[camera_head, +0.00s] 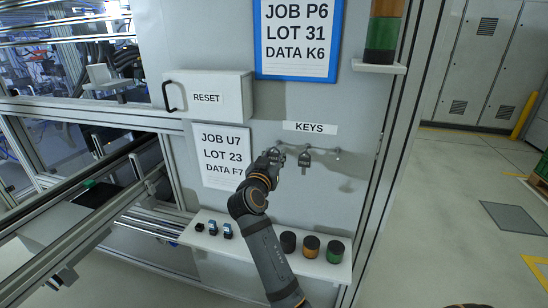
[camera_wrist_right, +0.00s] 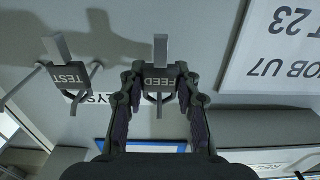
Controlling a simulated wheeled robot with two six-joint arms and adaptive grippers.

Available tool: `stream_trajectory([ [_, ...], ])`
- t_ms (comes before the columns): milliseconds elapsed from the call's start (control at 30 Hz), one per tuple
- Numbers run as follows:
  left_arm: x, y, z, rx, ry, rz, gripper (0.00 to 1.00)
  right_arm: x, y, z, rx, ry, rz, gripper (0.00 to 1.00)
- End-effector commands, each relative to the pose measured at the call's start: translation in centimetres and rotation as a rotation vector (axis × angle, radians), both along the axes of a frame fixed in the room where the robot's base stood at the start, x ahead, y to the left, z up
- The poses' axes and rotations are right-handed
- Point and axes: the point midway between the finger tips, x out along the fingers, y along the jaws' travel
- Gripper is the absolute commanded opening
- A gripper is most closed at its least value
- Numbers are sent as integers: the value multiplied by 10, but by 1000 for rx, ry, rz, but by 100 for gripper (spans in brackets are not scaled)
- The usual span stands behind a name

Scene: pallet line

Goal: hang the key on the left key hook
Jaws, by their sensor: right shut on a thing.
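A key with a dark tag reading FEED (camera_wrist_right: 160,79) is between the fingers of my right gripper (camera_wrist_right: 160,92) in the wrist view, its shaft showing beyond the tag. In the head view my right gripper (camera_head: 277,156) is at the left end of the key rail, below the KEYS label, and covers most of the left hook. Whether the key's loop is around that hook cannot be told. A second key, tagged TEST (camera_wrist_right: 68,78), hangs beside it at the middle hook and shows in the head view (camera_head: 304,160). My left gripper is not in view.
The right end of the rail (camera_head: 338,153) is bare. A shelf (camera_head: 262,236) below carries small blue and black items and three round pieces. A RESET box (camera_head: 207,97) and a JOB U7 sheet (camera_head: 222,155) are on the panel to the left.

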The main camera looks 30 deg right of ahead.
Motion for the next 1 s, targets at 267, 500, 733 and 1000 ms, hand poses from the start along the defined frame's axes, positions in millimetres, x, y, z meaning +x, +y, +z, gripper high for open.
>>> stream_trajectory([
  [267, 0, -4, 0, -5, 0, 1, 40, 0, 0, 0, 0, 0, 0, 8],
  [500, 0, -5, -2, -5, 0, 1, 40, 0, 0, -1, 0, 0, 0, 8],
  [733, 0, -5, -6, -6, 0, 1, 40, -1, 0, -2, 0, 0, 0, 8],
  [1000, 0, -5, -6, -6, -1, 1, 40, -1, 0, -1, 0, 0, 0, 8],
])
